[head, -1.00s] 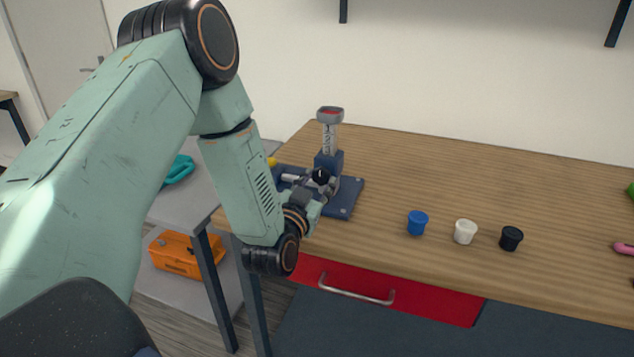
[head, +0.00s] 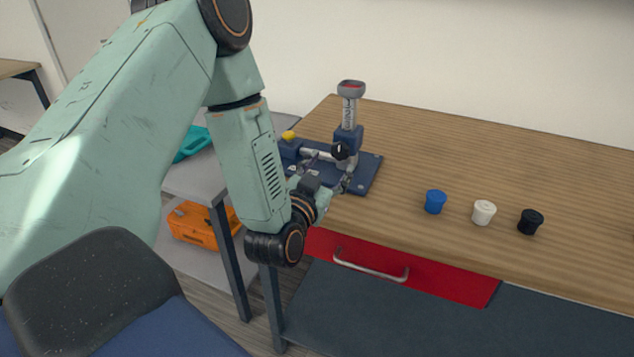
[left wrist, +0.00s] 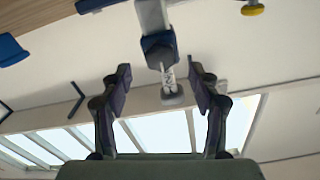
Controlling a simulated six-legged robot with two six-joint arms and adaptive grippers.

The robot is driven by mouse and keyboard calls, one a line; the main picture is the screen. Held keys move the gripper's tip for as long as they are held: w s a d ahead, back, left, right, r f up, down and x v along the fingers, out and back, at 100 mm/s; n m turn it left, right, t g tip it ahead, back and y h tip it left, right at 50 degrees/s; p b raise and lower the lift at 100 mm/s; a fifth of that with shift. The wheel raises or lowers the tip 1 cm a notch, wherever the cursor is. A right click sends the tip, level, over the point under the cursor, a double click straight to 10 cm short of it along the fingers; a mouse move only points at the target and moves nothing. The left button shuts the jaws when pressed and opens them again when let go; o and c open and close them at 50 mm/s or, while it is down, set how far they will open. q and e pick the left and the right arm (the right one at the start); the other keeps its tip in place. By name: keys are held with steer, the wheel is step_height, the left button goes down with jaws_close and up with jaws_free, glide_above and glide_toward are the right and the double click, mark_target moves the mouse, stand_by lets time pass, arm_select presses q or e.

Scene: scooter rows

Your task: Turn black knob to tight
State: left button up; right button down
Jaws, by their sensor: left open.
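The black knob (head: 340,151) has a pale mark on its face. It sits on a blue device with an upright post (head: 350,112) and a grey-rimmed, red-topped cup, on a blue base plate (head: 367,172). My left gripper (head: 328,170) is open and empty, just in front of and below the knob, its fingers apart. Whether a finger touches the knob is unclear. In the left wrist view, the open fingers (left wrist: 161,84) are to either side of the device's blue block (left wrist: 158,50), seen upside down. The knob cannot be made out there. My right gripper is out of view.
Blue (head: 435,201), white (head: 484,212) and black (head: 530,221) cups stand to the right on the wooden table (head: 480,150). A red drawer (head: 440,280) is below the front edge. An orange case (head: 195,223) is on the lower shelf at left.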

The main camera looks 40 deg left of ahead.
arm_select(q)
steer(key=v, duration=0.8)
steer(key=shift+a, duration=0.1)
steer(key=f+g, duration=0.1)
steer(key=f, duration=0.1)
steer(key=d+f+g+h, duration=0.1)
steer(key=f, duration=0.2)
steer(key=s+d+f+n+g+h, duration=0.1)
steer(key=f, duration=0.1)
steer(key=shift+d+f+g, duration=0.2)
steer(key=shift+f+g, duration=0.15)
steer(key=shift+g, duration=0.05)
steer(key=s+d+f+g+h, duration=0.1)
steer(key=s+d+f+g, duration=0.15)
steer(key=s+f, duration=0.2)
steer(key=s+d+f+g+h, duration=0.1)
steer(key=s+d+f+g, duration=0.15)
steer(key=f, duration=0.35)
steer(key=s+d+f+g, duration=0.1)
steer(key=s+f+g, duration=0.2)
steer(key=s, duration=0.3)
steer(key=s+f+g, duration=0.2)
steer(key=s+f, duration=0.1)
steer(key=s, duration=0.3)
steer(key=s+d+f+g+b, duration=0.1)
steer(key=s+f+g, duration=0.2)
steer(key=s, duration=0.3)
steer(key=shift+s+d+f+m+g, duration=0.25)
steer(key=shift+s+d+m+g, duration=0.05)
steer(key=shift+m, duration=0.1)
